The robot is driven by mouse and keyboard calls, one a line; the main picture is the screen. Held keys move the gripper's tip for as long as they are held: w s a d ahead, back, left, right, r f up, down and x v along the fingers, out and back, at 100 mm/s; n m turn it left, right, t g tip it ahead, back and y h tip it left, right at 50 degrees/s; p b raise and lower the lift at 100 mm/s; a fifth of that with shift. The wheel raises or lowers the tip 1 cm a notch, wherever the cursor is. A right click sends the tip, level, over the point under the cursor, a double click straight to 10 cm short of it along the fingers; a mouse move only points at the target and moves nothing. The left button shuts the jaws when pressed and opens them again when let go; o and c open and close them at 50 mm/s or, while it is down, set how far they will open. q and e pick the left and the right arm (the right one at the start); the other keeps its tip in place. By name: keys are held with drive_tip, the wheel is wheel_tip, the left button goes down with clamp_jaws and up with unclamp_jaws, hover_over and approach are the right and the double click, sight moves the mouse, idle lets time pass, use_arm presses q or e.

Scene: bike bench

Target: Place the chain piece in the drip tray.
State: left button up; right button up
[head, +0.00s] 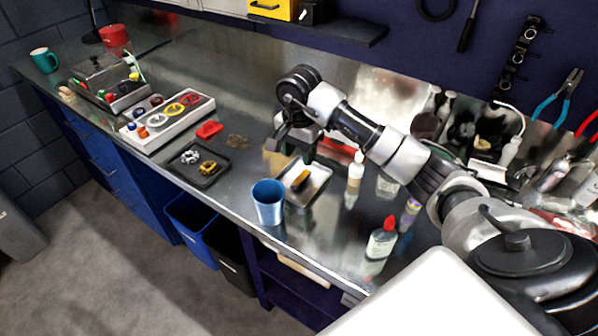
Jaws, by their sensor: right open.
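A flat black tray (222,153), which looks like the drip tray, lies on the metal bench left of centre. In it lie a silvery piece (190,156) and a gold-coloured piece (208,168); both look like chain, but they are too small to be sure. My right gripper (290,152) points down over the bench, to the right of the black tray. It is open, with no held object visible between its fingers. My left gripper is out of view.
A metal tray (321,177) holding an orange-and-black item sits below my right gripper. A blue cup (268,202) stands at the front edge. Bottles (382,238) stand to the right. A sectioned parts tray (157,140) and a red item (209,129) lie left.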

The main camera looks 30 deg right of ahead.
wheel_tip(320, 180, up, 4)
drive_tip(key=shift+f, duration=0.2)
idle(0.5)
